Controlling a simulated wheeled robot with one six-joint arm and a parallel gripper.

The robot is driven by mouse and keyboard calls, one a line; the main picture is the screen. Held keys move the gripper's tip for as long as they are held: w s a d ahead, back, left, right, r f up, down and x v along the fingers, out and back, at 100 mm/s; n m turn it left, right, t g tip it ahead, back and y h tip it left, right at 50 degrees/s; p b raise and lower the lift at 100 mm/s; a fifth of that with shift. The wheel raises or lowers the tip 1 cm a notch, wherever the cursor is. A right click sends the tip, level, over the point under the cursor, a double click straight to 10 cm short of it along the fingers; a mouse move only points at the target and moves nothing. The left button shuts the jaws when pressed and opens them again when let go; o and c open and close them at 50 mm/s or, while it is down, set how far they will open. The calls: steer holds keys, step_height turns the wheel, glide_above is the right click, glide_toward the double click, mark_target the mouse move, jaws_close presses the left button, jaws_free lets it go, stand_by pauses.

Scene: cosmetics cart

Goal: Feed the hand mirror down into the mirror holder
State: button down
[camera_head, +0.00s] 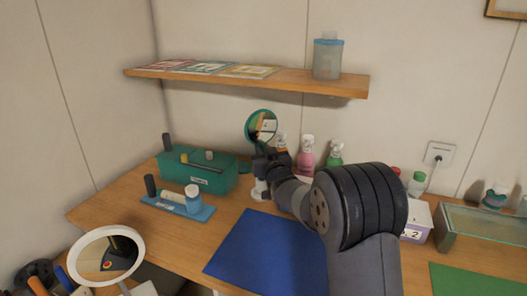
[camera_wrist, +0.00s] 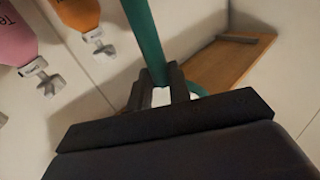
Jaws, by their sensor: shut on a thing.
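The hand mirror (camera_head: 262,125) has a round green rim and stands upright above my gripper in the head view. My gripper (camera_head: 267,160) is shut on its green handle. In the wrist view the handle (camera_wrist: 147,38) runs between the fingers of my gripper (camera_wrist: 162,92) and out of the top edge, so its far end is hidden. A piece of the green rim (camera_wrist: 198,90) shows behind the fingers. A small white piece (camera_head: 260,189) stands on the table below my gripper, partly covered by the arm; I cannot tell surely whether it is the mirror holder.
A teal box (camera_head: 205,176) and a blue tray (camera_head: 165,206) with bottles stand to the left. Pink (camera_head: 307,155) and green (camera_head: 334,155) bottles stand behind my arm. A wooden shelf (camera_head: 300,86) hangs above. A blue mat (camera_head: 255,250) lies clear in front.

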steer(key=shift+f+b, duration=2.85)
steer(key=shift+b, duration=0.35)
steer(key=c, duration=1.2)
jaws_free()
steer(key=shift+c, duration=0.2)
steer(key=b+v, duration=0.1)
steer(key=v, duration=0.9)
steer(key=shift+s+b, duration=0.4)
steer(key=shift+d, duration=0.1)
